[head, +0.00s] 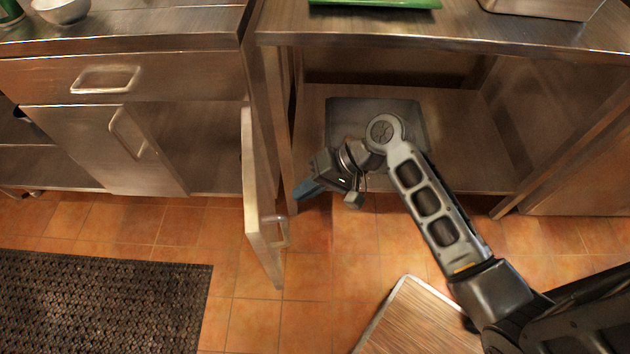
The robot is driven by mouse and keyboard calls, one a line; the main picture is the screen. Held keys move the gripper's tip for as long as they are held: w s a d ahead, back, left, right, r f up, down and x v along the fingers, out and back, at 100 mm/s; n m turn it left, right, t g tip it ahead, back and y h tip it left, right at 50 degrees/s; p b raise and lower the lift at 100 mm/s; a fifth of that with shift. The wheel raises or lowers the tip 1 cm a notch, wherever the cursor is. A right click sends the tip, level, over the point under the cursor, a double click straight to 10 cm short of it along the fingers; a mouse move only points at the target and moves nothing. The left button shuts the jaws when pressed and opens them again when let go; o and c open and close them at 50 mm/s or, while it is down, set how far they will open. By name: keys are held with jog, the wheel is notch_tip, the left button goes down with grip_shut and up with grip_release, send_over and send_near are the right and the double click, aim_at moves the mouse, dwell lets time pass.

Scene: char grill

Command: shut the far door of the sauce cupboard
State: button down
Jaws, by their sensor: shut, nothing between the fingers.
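The sauce cupboard (217,150) is the steel unit at left, under a drawer. Its right door (258,190) stands wide open, jutting out over the floor, with its handle (275,230) on the right-hand face. Its left door (115,150) looks shut or nearly shut. The right half of the cupboard is open to view and its inside looks empty. My gripper (303,191) is just right of the open door, its blue-grey fingers pointing left towards it. The fingers are shut and empty. I cannot tell whether they touch the door.
A steel counter with an open lower shelf (460,150) stands behind my arm; a grey tray-like item (410,108) lies on the shelf. A wood-grained panel (420,320) with a pale edge is low at front right. A dark mat (100,300) lies at front left, with bare tiles between.

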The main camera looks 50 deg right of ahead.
aim_at(261, 210)
jog(key=w+a+f, duration=0.2)
jog(key=a, duration=0.1)
jog(key=w+a, duration=0.1)
jog(key=w, duration=0.1)
jog(key=shift+a+f, duration=0.25)
jog(key=shift+f, duration=0.15)
jog(key=shift+w+a, duration=0.35)
jog(key=shift+a, duration=0.05)
